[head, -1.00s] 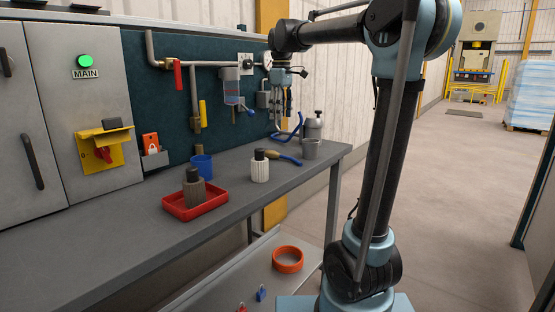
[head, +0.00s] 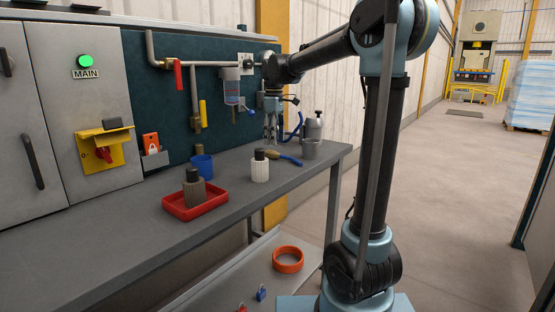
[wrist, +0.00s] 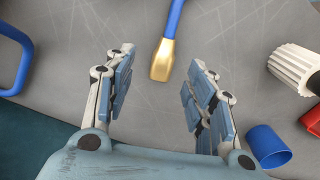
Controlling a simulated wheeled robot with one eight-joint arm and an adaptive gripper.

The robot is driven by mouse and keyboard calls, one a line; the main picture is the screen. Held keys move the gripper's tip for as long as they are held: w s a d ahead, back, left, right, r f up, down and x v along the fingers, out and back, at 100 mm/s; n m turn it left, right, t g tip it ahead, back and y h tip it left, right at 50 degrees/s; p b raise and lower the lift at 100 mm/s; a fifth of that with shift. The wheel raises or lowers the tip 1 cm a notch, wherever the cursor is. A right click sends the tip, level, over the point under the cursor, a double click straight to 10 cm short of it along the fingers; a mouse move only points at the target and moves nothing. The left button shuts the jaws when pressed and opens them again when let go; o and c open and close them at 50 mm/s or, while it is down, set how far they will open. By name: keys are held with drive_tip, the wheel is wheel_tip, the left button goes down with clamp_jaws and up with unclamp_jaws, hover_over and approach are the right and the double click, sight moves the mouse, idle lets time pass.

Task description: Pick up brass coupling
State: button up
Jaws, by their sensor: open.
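The brass coupling (wrist: 163,60) is a gold-coloured end piece on a blue hose (wrist: 173,20), lying on the grey bench. In the head view the coupling (head: 269,154) lies right of the white ribbed bottle, its blue hose trailing to the right. My gripper (head: 271,137) points down above the bench near the coupling. In the wrist view my gripper (wrist: 158,72) is open and empty. Its two padded fingers stand left and right of the coupling, with clear space on both sides. How high the fingertips are above it is hard to tell.
Pipes and valves (head: 178,75) are on the wall panel behind.

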sight(273, 151)
drive_tip(key=shift+a+f, duration=0.15)
drive_tip(key=shift+f, duration=1.45)
drive_tip(key=shift+a+f, duration=0.15)
drive_tip(key=shift+f, duration=1.4)
drive_tip(key=c, duration=1.1)
